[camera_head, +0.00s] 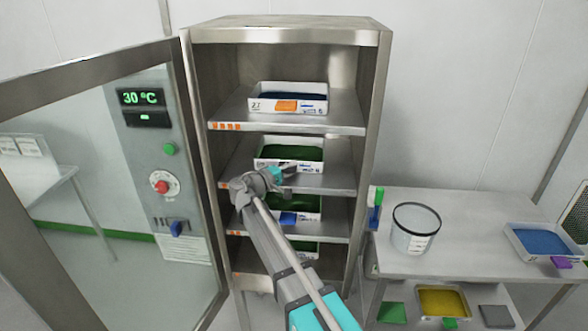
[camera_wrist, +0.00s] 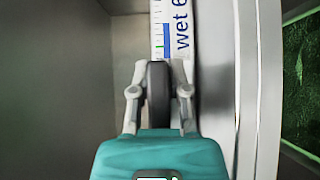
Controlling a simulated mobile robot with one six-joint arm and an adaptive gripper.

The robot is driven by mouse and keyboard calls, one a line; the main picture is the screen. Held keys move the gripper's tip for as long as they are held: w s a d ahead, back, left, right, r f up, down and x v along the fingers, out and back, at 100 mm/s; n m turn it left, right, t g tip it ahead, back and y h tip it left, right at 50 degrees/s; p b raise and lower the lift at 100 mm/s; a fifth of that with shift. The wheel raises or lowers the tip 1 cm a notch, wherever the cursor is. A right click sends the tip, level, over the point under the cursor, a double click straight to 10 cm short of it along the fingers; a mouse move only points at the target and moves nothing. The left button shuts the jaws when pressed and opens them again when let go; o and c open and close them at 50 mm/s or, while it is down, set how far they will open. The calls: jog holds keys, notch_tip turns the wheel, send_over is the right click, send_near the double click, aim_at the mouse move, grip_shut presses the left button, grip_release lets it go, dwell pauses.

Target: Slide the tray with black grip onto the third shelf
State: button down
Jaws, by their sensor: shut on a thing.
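The tray with the black grip (camera_head: 306,167) is white with dark green contents. It sits in the cabinet on the second shelf from the top, whose edge (camera_head: 330,188) has orange marks, partly hidden by my arm. My gripper (camera_head: 275,177) is at the tray's front. In the wrist view my gripper (camera_wrist: 157,85) is shut on the upright black grip (camera_wrist: 158,100), with a finger on each side. The white tray front with "wet 6" (camera_wrist: 182,30) shows just beyond. My gripper hides the grip in the head view. How far in the tray sits is unclear.
A tray with orange grip (camera_head: 315,105) is on the shelf above; a tray with blue grip (camera_head: 310,217) is below. A glass door (camera_head: 90,190) stands open at left. A side table (camera_head: 460,255) at right holds a clear beaker (camera_head: 416,228) and a blue-filled tray (camera_head: 518,245).

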jog(key=c, duration=0.5)
grip_release()
jog(key=shift+s, duration=0.1)
jog(key=shift+v, duration=6)
